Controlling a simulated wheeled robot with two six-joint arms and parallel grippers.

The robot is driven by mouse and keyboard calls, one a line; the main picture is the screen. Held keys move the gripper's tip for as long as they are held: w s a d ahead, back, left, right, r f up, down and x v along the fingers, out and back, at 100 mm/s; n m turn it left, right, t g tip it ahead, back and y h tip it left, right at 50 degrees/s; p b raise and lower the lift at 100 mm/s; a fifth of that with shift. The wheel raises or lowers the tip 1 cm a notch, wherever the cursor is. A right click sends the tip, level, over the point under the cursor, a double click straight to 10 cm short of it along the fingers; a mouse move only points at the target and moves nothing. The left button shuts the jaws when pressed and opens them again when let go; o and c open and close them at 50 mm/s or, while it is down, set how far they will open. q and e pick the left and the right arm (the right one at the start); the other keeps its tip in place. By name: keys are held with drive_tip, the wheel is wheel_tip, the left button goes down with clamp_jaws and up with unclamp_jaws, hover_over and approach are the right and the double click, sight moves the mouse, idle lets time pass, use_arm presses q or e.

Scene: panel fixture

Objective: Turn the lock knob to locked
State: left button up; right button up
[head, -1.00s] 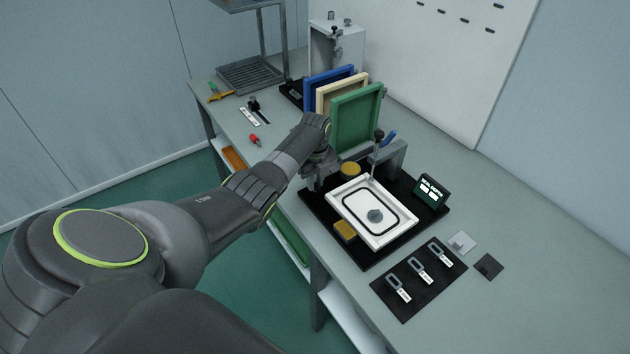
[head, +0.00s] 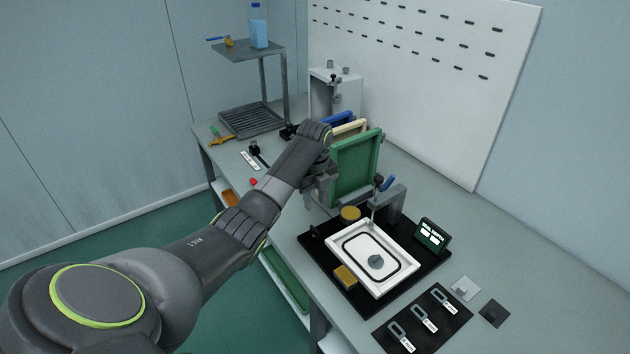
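No knob carries a readable lock mark at this size. A small black knob (head: 255,148) stands on the bench at the left, beside a white label strip (head: 249,160) with unreadable print. Another dark knob-like part (head: 335,79) is on the front of the white box (head: 345,97) at the back. My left gripper (head: 322,198) points down just left of the green panel (head: 357,166), above the bench and apart from both knobs. Its fingers are small and partly shadowed, so their opening is unclear. My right gripper is out of view.
Blue and cream panels stand behind the green one. A black base with a white tray (head: 349,249), a clamp (head: 385,190) and a small display (head: 432,234) is at front right.

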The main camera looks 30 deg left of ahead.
use_arm(q)
wheel_tip(320, 180, up, 7)
drive_tip(key=shift+f, duration=0.15)
idle(0.5)
